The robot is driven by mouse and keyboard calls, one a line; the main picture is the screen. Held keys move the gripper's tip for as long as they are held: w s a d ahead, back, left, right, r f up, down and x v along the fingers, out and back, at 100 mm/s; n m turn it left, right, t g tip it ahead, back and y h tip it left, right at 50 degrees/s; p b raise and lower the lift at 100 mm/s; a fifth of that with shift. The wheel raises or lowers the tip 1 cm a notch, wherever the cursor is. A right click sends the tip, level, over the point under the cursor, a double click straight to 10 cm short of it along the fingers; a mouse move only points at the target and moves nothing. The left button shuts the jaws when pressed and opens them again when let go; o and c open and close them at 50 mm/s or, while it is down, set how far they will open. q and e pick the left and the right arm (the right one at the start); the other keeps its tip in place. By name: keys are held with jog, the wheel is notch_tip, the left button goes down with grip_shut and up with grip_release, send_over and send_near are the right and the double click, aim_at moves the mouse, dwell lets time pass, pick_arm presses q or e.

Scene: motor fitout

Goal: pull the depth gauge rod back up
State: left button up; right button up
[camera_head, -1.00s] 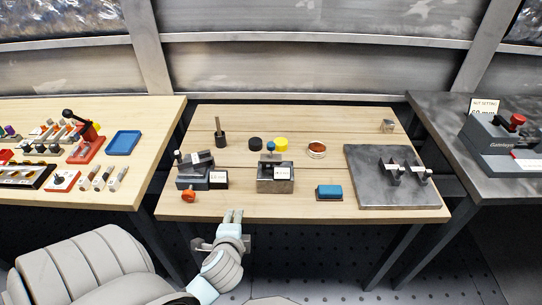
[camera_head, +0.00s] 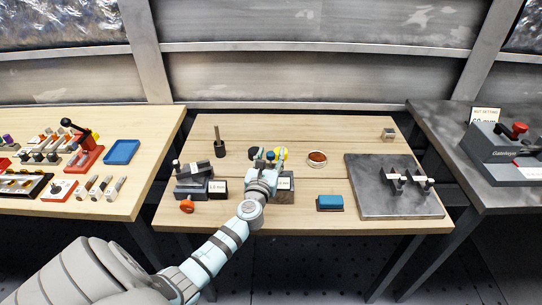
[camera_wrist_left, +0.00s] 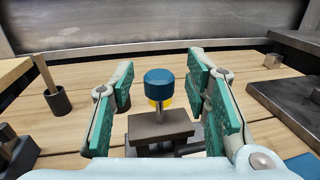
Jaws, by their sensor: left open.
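The depth gauge shows in the left wrist view as a dark grey block (camera_wrist_left: 160,128) with a thin rod (camera_wrist_left: 159,110) standing upright from it, topped by a blue knob (camera_wrist_left: 159,83). My left gripper (camera_wrist_left: 165,90) is open, its green-padded fingers on either side of the knob with a gap on each side. In the head view my left gripper (camera_head: 268,160) is over the gauge at the table's middle and hides most of it. A label card (camera_head: 285,182) shows beside the gripper. My right gripper is not in view.
A blue block (camera_head: 330,202) and a dark plate (camera_head: 375,200) are to the right. A yellow piece (camera_head: 281,153), a round dish (camera_head: 316,158) and a holder (camera_head: 219,149) stand behind.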

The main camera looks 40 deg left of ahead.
aim_at(271, 153)
pick_arm(q)
jog(key=shift+w+a, duration=0.25)
jog(key=shift+w, duration=0.2)
jog(key=shift+r, duration=0.1)
grip_shut()
notch_tip(271, 153, up, 3)
jog(key=p, duration=0.3)
jog(key=shift+r, duration=0.2)
jog(key=shift+f, duration=0.15)
jog(key=shift+c, duration=0.8)
grip_release()
jog(key=shift+o, duration=0.8)
